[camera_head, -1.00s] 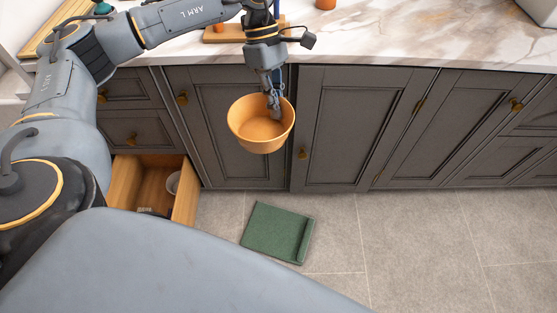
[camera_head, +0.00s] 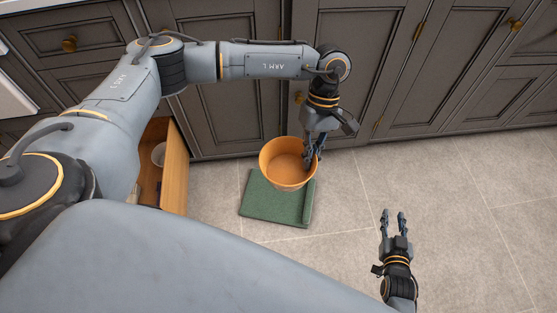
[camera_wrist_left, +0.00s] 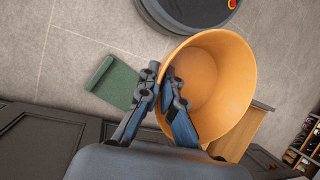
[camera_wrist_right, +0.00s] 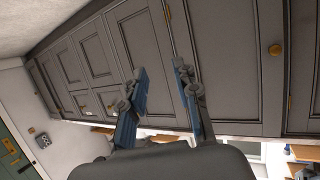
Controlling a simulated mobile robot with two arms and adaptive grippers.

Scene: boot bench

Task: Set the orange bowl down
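The orange bowl (camera_head: 283,165) is empty and upright in the head view, in front of the cabinets. My left gripper (camera_head: 313,158) is shut on the right side of its rim. In the left wrist view the bowl (camera_wrist_left: 222,85) has its wall between the fingers of my left gripper (camera_wrist_left: 168,92). The bowl appears in line with the green mat (camera_head: 262,212) in the head view; the left wrist view shows the mat (camera_wrist_left: 115,83) apart from it, so the bowl looks held above the floor. My right gripper (camera_head: 393,218) is open and empty; its fingers also show in the right wrist view (camera_wrist_right: 160,82).
An open wooden drawer (camera_head: 174,170) with a white bowl (camera_head: 159,154) inside juts out left of the mat. Grey cabinets (camera_head: 385,60) line the back. The tiled floor (camera_head: 450,200) to the right is clear.

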